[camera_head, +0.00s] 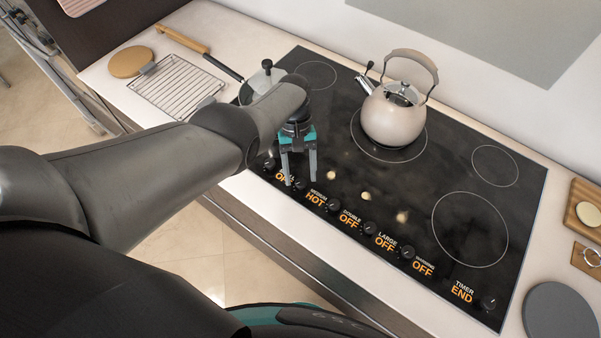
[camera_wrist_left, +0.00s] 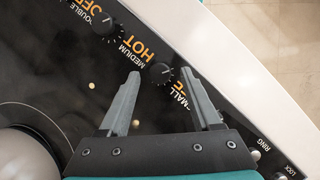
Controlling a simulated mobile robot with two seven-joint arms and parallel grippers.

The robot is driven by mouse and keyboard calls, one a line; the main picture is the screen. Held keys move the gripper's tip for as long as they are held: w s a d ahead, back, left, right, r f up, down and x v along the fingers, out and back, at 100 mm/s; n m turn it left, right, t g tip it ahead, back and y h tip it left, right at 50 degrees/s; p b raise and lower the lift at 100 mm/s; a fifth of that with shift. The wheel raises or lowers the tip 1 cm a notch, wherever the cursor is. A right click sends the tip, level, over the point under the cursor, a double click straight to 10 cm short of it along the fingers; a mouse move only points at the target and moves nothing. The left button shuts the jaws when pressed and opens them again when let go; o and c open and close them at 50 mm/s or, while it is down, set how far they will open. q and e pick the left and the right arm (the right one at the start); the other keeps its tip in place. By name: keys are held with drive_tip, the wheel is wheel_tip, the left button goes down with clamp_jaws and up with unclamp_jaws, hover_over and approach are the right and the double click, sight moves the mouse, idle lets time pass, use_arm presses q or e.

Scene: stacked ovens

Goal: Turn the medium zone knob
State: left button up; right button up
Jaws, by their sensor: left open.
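The medium zone knob (camera_head: 302,186) is a small black knob on the front strip of the black cooktop (camera_head: 455,175). The orange word beside its MEDIUM label reads HOT (camera_head: 316,199). My left gripper (camera_head: 301,179) is open, with its fingers pointing down close to this knob. In the left wrist view the knob (camera_wrist_left: 161,72) appears between the two fingertips (camera_wrist_left: 160,73), with a gap on each side. Nothing is held. I cannot tell whether the tips reach down beside the knob. My right gripper is not in view.
Other knobs stand close along the strip, including the double zone knob (camera_head: 333,206). A kettle (camera_head: 393,115) stands behind, and a lidded pan (camera_head: 262,82) is partly hidden by my arm. A wire rack (camera_head: 178,86) lies on the counter. The front right burner (camera_head: 470,230) is clear.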

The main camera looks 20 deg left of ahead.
use_arm(q)
drive_tip(key=p+v, duration=0.3)
drive_tip(key=v, duration=1.1)
drive_tip(key=shift+r, duration=0.2)
